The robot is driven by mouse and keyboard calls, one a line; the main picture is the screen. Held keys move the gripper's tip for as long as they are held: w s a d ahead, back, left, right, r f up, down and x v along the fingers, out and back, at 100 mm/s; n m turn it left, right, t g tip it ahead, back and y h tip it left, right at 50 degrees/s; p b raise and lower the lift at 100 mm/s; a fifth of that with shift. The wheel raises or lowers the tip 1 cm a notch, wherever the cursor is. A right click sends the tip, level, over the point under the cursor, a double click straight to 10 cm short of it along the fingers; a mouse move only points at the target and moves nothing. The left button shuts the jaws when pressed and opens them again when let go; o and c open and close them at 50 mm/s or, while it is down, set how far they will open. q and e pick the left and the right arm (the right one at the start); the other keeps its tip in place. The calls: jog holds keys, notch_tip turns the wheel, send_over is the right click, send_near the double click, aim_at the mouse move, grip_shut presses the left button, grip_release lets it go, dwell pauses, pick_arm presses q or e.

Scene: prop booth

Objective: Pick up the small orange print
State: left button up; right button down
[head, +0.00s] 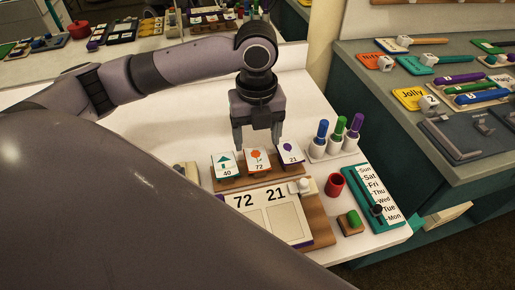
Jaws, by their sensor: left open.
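The small orange print (258,161) is a white card with an orange flower and the number 72. It stands in the middle of a brown wooden rack (248,180). A green print (227,166) marked 40 stands to its left and a purple print (291,154) marked 21 to its right. My left gripper (258,145) points down above and behind the orange print, with its fingers apart and nothing seen between them. I cannot tell whether a finger touches a card. My right gripper is not in view.
A board (262,215) showing 72 and 21 lies in front of the rack. Blue, green and purple markers (338,138) stand at the right. A red cup (334,185), a green-topped block (351,222) and a weekday board (378,195) are near the right edge.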

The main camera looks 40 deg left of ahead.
aim_at(258, 162)
pick_arm(q)
notch_tip(258, 162, down, 7)
jog(key=shift+w+r, duration=0.15)
jog(key=shift+r, duration=0.05)
jog(key=shift+f, duration=0.25)
dwell(1.0)
jog(key=shift+c, duration=0.3)
jog(key=c, duration=0.7)
